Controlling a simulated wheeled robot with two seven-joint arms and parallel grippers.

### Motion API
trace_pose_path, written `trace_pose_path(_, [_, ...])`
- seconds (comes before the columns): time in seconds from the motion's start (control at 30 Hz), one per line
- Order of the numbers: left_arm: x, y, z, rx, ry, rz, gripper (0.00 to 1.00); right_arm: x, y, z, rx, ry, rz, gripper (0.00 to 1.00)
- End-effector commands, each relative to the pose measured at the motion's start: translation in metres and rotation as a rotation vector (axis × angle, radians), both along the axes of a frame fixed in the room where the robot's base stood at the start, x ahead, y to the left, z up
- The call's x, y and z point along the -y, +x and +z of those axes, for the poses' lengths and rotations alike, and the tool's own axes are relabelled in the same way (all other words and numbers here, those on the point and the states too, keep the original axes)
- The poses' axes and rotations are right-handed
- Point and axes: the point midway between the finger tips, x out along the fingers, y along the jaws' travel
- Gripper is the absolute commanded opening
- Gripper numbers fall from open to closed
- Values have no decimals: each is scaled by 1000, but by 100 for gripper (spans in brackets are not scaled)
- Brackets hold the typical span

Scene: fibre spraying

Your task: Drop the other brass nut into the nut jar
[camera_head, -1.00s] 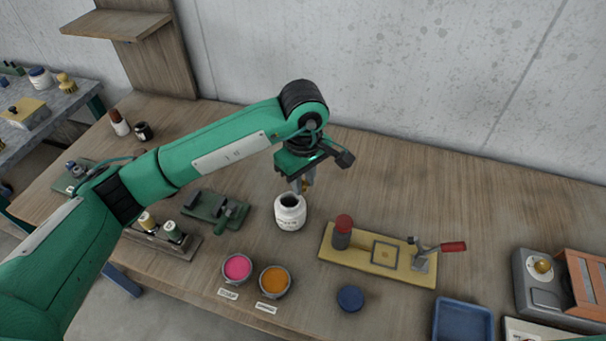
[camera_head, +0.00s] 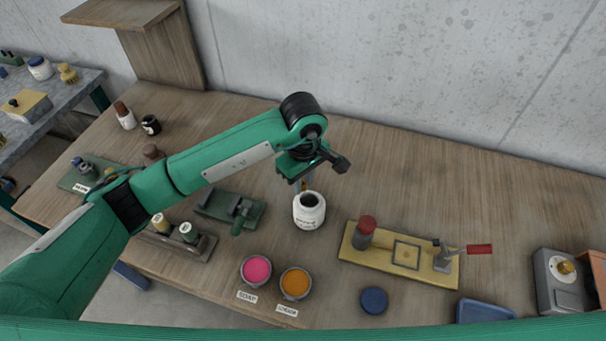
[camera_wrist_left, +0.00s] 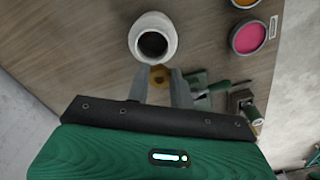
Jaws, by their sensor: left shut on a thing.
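The nut jar (camera_head: 309,213) is a white, open-topped pot with a dark mouth, standing upright on the wooden bench. In the left wrist view the jar (camera_wrist_left: 139,43) is just beyond my fingertips. My left gripper (camera_head: 303,185) is shut on a small brass nut (camera_wrist_left: 160,76). It holds the nut above the bench, close to the jar's rim on the far side in the head view. The nut is small in the head view, so I cannot tell whether it is over the mouth. My right gripper is out of the picture.
A green clamp-like tool (camera_head: 231,209) stands left of the jar. Pink (camera_head: 256,269) and orange (camera_head: 295,283) pots are in front. A yellow board (camera_head: 366,257) with a red-handled lever is to the right. The bench behind the jar is clear on the right.

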Motion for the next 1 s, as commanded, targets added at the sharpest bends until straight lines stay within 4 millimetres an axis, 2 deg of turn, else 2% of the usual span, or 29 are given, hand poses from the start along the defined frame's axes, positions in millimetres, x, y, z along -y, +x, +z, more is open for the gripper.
trace_pose_path(0.2, [0, 0, 0, 1, -1, 0, 0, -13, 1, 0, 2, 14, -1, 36])
trace_pose_path(0.23, [0, 0, 0, 1, -1, 0, 27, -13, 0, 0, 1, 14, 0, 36])
trace_pose_path(0.33, [0, 0, 0, 1, -1, 0, 46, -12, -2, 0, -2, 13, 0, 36])
trace_pose_path(0.37, [0, 0, 0, 0, 0, 0, 48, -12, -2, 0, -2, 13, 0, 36])
trace_pose_path(0.73, [0, 1, 5, 3, 0, 0, 48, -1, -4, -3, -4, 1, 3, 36])
trace_pose_path(0.87, [0, 2, 20, 5, -1, -1, 48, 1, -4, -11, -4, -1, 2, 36])
trace_pose_path(1.0, [1, 2, 46, 7, -2, -1, 48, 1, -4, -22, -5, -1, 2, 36])
